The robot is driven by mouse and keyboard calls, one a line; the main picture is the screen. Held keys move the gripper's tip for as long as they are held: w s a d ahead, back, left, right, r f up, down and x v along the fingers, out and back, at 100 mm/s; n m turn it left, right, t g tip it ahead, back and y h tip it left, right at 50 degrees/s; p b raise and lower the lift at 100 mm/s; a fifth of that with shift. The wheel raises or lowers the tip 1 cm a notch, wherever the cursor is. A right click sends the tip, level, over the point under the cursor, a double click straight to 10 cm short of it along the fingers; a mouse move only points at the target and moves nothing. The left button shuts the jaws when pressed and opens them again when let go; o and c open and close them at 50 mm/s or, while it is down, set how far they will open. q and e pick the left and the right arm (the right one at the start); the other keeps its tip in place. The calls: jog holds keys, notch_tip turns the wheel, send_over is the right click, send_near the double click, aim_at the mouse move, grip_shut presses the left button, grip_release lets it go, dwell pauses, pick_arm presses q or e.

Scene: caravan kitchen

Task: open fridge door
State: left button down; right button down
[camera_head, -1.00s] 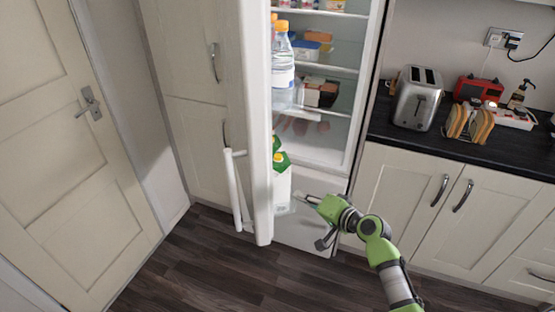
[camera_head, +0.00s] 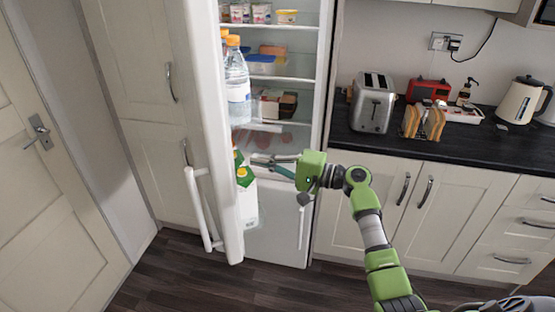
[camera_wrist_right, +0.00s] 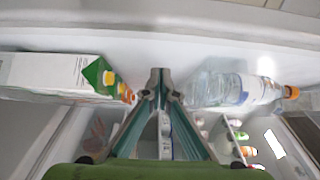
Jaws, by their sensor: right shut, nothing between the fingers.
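The white fridge door (camera_head: 208,110) stands partly open, swung out to the left with its edge toward me. Its white bar handle (camera_head: 200,210) is on the outer left side. A water bottle (camera_head: 238,88) and a green-and-white carton (camera_head: 249,207) sit on the inside of the door. My right gripper (camera_head: 256,160) is shut and empty, in the opening on the door's inner side. In the right wrist view its closed tips (camera_wrist_right: 158,78) point at the door's inner face (camera_wrist_right: 170,52), between carton and bottle; contact cannot be told. My left gripper is out of view.
Fridge shelves (camera_head: 275,78) hold food tubs and boxes behind my gripper. To the right, a counter (camera_head: 400,140) carries a toaster (camera_head: 372,103), a toast rack (camera_head: 424,122) and a kettle (camera_head: 522,100). Tall cupboards (camera_head: 135,60) stand left of the door. The dark floor in front is clear.

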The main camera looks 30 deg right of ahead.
jog(key=a+p, duration=0.1)
jog(key=a, duration=0.1)
jog(key=w+a+p, duration=0.1)
jog(key=a, duration=0.2)
jog(key=shift+w, duration=0.2)
jog(key=shift+f, duration=0.1)
jog(key=shift+a, duration=0.1)
